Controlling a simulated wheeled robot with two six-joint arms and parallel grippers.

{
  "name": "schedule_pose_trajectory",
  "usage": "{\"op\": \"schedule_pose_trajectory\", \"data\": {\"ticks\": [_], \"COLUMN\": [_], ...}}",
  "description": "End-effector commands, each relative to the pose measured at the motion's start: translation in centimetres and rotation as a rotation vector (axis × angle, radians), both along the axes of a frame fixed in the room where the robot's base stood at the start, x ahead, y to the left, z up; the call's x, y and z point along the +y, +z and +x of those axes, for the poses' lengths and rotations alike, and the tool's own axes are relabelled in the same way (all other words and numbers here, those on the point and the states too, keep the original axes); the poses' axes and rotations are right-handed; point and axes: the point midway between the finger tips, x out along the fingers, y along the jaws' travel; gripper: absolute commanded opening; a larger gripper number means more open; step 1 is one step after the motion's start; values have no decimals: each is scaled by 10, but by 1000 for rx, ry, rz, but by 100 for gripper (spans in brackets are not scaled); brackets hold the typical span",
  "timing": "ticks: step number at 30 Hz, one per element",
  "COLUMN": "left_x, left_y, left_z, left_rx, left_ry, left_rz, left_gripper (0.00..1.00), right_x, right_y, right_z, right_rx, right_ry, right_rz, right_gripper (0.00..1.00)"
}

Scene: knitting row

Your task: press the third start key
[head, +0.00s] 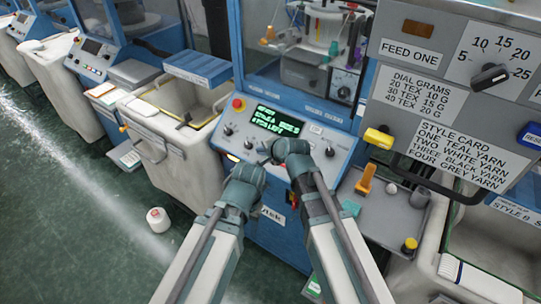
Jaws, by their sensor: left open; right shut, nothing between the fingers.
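A blue knitting machine's sloped control panel (288,133) is in the middle of the head view. It has a dark screen with green text (278,122), a red button (238,103) and several small knobs. I cannot make out which control is the third start key; my grippers cover part of the panel's lower edge. My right gripper (268,152) is shut and empty, close to the panel just below the screen. My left gripper (236,163) is open, lower, by the panel's lower left edge; its fingers are hard to see. I cannot tell whether either touches the panel.
More machines with panels (92,47) recede at upper left. A white bin (160,140) stands left of the panel; a white cone (158,219) lies on the floor. At right are a grey sign box (440,90) and a shelf with tools (385,205).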

Motion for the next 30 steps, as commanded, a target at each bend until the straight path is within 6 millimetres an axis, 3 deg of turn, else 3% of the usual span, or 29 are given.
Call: {"op": "schedule_pose_trajectory", "data": {"ticks": [13, 30], "left_x": [0, 0], "left_y": [-6, -61], "left_z": [0, 0], "left_rx": [0, 0], "left_ry": [0, 0], "left_rz": [0, 0], "left_gripper": [50, 50], "right_x": [-2, -27], "right_y": [-6, -61], "right_z": [3, 38], "right_rx": [0, 0], "right_ry": [-2, -1], "right_rz": [1, 0], "right_gripper": [0, 0]}}
